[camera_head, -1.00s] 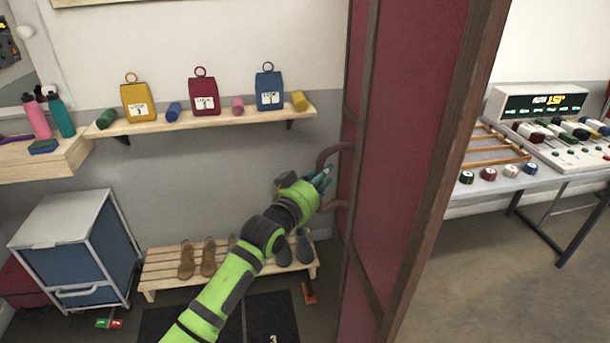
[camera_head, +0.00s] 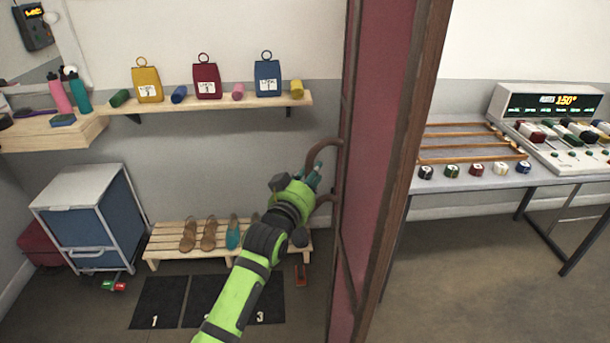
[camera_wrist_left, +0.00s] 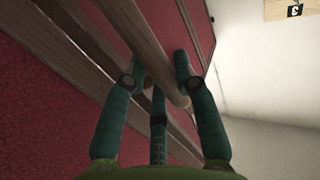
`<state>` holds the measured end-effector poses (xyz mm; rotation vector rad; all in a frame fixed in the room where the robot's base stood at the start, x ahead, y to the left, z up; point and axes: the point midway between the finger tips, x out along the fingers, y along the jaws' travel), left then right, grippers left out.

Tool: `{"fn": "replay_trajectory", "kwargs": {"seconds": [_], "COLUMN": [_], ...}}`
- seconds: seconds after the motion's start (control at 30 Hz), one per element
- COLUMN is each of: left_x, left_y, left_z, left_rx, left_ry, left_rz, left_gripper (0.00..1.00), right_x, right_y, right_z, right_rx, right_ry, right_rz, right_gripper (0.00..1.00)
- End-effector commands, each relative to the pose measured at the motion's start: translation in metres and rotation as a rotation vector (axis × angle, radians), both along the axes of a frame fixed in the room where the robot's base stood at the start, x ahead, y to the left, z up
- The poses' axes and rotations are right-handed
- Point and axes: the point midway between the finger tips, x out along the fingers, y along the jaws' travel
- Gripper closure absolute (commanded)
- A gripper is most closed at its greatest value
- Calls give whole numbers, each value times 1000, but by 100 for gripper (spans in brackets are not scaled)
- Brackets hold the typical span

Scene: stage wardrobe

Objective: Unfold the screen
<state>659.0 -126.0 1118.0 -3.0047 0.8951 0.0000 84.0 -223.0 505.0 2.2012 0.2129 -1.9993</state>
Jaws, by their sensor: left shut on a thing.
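The folding screen (camera_head: 378,150) stands upright in the middle of the head view, with red panels in dark wooden frames, seen at a steep angle. A curved brown handle (camera_head: 322,152) sticks out from its left side. My left gripper (camera_head: 314,176) is at this handle. In the left wrist view its teal fingers (camera_wrist_left: 160,85) are closed around the wooden bar of the handle (camera_wrist_left: 150,50), with the red panel (camera_wrist_left: 45,90) behind. The head view hides part of the grip. My right gripper is not in view.
A wall shelf (camera_head: 215,106) holds yellow, red and blue bags and small rolls. Below are a shoe rack (camera_head: 165,243), a blue drawer cabinet (camera_head: 85,215) and numbered black floor mats (camera_head: 160,300). Right of the screen stands a table (camera_head: 480,178) with a console. Floor at the lower right is clear.

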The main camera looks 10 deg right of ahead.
Motion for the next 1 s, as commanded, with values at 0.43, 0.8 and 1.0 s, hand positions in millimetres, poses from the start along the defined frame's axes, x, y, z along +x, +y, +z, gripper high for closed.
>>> {"fn": "replay_trajectory", "kwargs": {"seconds": [0.43, 0.8, 1.0], "left_x": [-2, -3, -22], "left_y": [-5, 0, 12], "left_z": [11, 4, 3], "left_rx": [-11, -5, -5], "left_ry": [-19, -8, -8], "left_rz": [-7, -2, -2], "left_gripper": [46, 46, 46], "right_x": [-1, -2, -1], "right_y": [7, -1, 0], "right_z": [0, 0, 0], "right_rx": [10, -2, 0], "right_ry": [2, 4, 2], "right_rz": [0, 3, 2], "right_gripper": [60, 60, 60]}}
